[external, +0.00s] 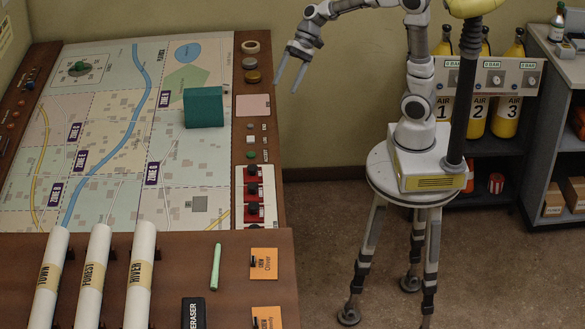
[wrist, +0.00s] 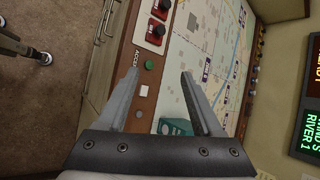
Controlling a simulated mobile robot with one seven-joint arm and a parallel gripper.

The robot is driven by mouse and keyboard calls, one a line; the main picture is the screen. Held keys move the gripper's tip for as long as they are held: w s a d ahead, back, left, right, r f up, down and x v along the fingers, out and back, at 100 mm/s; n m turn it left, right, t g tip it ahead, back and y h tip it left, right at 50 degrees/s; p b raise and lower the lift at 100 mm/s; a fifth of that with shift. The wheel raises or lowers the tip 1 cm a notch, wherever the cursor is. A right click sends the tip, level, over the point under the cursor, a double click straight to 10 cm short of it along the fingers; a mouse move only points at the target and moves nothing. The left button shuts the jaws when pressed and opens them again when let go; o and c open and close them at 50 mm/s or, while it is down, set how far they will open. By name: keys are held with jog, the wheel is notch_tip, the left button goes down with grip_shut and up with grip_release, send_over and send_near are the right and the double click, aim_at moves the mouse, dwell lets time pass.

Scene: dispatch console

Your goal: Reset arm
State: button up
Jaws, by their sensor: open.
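My gripper (external: 292,66) is open and empty in the external view, raised beside the right edge of the map console and pointing down. In the wrist view my gripper (wrist: 158,72) shows its two fingers spread apart, with the console's side strip between and beyond them. The map board (external: 120,130) lies on the console, with a teal block (external: 204,107) standing on its upper right part. Nothing is between the fingers.
The wooden strip holds a green button (wrist: 150,65) and red switches (external: 253,195). Rolled maps (external: 92,275), a green chalk stick (external: 216,267), an eraser (external: 193,313) and orange cards (external: 264,263) lie in front. Yellow cylinders (external: 508,112) stand on a shelf at right.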

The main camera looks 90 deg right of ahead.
jog(key=s+a+r+n+g+p, duration=0.2)
jog(key=s+a+r+n, duration=0.1)
jog(key=s+a+n, duration=0.55)
jog(key=s+d+r+n+t+h+p, duration=0.1)
jog(key=s+d+r+n+h+p, duration=0.1)
jog(key=s+n+h, duration=0.1)
jog(key=s+d+r+n+t+h+p, duration=0.1)
jog(key=s+d+r+n+h+p, duration=0.1)
jog(key=s, duration=0.4)
jog(key=shift+s+r+n+h+p, duration=0.25)
jog(key=shift+n+h, duration=0.2)
jog(key=shift+h, duration=0.35)
